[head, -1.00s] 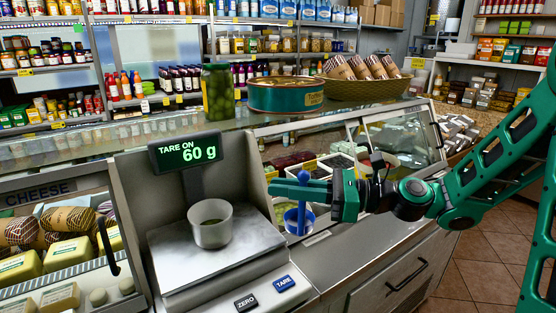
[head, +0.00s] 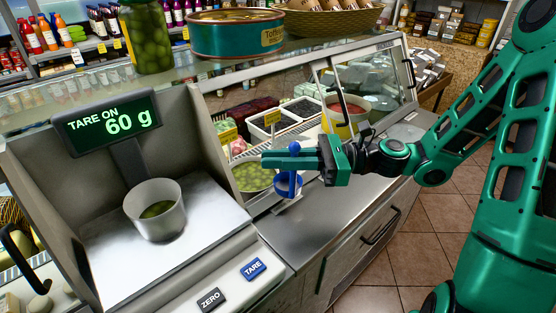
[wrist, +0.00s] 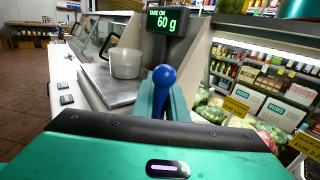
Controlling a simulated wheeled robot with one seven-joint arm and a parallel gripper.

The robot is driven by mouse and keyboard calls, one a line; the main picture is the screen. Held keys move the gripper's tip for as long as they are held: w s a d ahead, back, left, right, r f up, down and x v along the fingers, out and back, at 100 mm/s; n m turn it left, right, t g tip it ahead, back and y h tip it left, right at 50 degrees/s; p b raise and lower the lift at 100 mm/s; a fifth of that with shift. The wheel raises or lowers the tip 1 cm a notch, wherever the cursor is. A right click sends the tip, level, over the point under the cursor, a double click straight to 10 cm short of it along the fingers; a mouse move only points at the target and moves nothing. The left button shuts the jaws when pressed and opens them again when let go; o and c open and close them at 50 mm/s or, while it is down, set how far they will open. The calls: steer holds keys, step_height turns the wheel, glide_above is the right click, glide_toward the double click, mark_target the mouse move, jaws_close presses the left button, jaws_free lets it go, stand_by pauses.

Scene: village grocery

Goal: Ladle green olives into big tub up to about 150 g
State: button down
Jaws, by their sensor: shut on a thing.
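My gripper (head: 268,159) is shut on the blue ladle (head: 294,149), whose handle stands upright between the fingers. The ladle's cup (head: 288,187) hangs below them, near the counter's edge; its contents cannot be made out. The wrist view shows the ladle's round blue knob (wrist: 164,76). The big tub (head: 170,219), translucent, stands on the scale's pan (head: 108,255) with some green olives (head: 157,209) in its bottom. The scale's display (head: 108,122) reads 60 g with TARE ON. A container of green olives (head: 253,176) sits behind the fingers, partly hidden by them.
A jar of olives (head: 147,38) and a green tin (head: 236,34) stand on the glass shelf above. The steel counter (head: 335,222) right of the scale is clear.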

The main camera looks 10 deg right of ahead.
steer(key=shift+w+a+f, duration=1.65)
steer(key=shift+w+a, duration=2.45)
steer(key=shift+w, duration=2.15)
step_height(320, 180, down, 7)
steer(key=shift+s+r, duration=0.1)
step_height(320, 180, up, 8)
steer(key=shift+r, duration=0.15)
steer(key=s+d+r, duration=0.3)
steer(key=s+d, duration=0.5)
steer(key=s, duration=0.4)
steer(key=shift+s+d, duration=0.2)
